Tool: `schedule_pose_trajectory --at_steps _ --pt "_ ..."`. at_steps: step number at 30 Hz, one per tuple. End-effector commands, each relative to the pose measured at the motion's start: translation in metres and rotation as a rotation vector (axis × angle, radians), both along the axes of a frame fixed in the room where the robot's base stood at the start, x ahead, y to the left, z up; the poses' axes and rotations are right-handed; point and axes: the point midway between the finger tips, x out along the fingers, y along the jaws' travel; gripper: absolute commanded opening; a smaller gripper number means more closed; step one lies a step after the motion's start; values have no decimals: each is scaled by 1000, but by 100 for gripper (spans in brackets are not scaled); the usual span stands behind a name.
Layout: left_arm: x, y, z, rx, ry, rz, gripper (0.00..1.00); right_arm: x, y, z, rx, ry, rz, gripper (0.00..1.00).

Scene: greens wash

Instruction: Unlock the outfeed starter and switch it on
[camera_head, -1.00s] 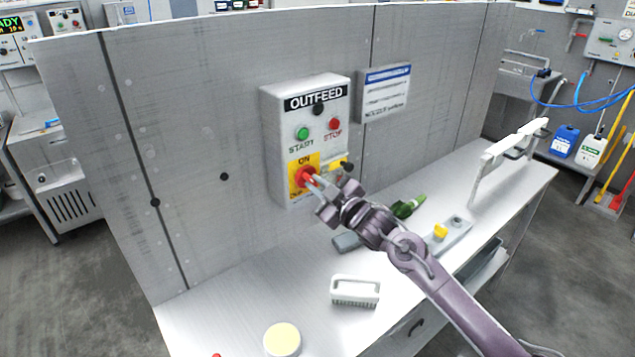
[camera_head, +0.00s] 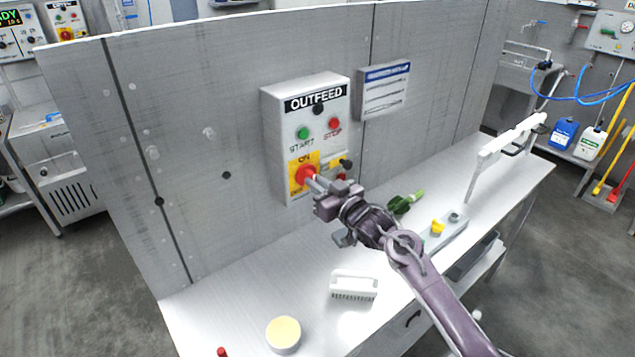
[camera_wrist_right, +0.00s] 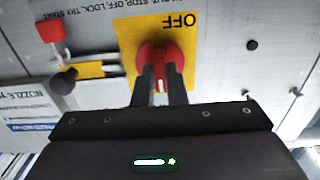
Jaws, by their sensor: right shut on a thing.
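The grey OUTFEED starter box (camera_head: 271,140) is on the upright panel, with a green START button (camera_head: 303,133) and a red STOP button (camera_head: 334,124). Its red rotary switch (camera_head: 304,174) sits on a yellow ON/OFF plate (camera_head: 296,184). My right gripper (camera_head: 314,182) is shut on the switch. In the right wrist view the fingers straddle the red switch (camera_wrist_right: 160,54), and a pale mark shows between them. Beside it are a black knob (camera_wrist_right: 64,81) on a yellow strip and a red block (camera_wrist_right: 52,31), possibly a padlock. My left gripper is out of view.
A white brush (camera_head: 354,285), a round pale-topped tub (camera_head: 283,334), a green bottle (camera_head: 402,204) and a grey block with a yellow knob (camera_head: 437,227) are on the bench. A notice (camera_head: 384,91) hangs right of the box. The bench's left part is mostly clear.

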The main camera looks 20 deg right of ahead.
Motion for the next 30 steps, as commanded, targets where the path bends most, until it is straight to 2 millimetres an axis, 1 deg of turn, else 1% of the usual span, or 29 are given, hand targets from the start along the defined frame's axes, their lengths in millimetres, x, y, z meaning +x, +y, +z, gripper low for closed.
schedule_pose_trajectory --at_steps 13,14,18,26,30 --pt "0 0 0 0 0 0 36 0 0 -2 10 7 1 0" --pt "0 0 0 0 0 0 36 0 0 -2 10 7 1 16" --pt "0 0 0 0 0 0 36 0 0 -1 10 6 0 33" --pt "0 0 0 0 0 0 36 0 0 -1 8 4 0 33" --pt "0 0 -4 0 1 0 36 -9 -4 -3 8 5 -2 33"
